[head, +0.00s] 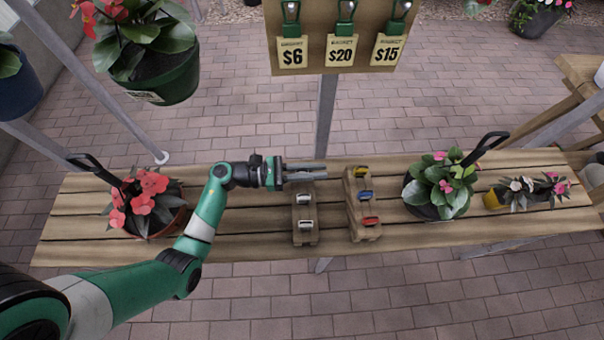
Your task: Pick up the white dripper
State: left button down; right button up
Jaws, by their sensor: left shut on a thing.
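My left gripper (306,173) reaches in from the left over the far end of a narrow wooden block (305,240). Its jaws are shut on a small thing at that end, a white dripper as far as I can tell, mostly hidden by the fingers. Two more white drippers show on the same block, one in the middle (304,199) and one near the front (306,225). My right gripper is not in view.
A second block (364,234) to the right holds a yellow (361,170), a blue (366,195) and a red dripper (371,221). Potted flowers stand on the slatted table (250,237) at left (148,203) and right (440,188). A price board (340,55) hangs behind.

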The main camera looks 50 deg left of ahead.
pick_arm(q)
jog(key=shift+r, duration=0.1)
notch_tip(320, 180, up, 10)
jog(key=p, duration=0.5)
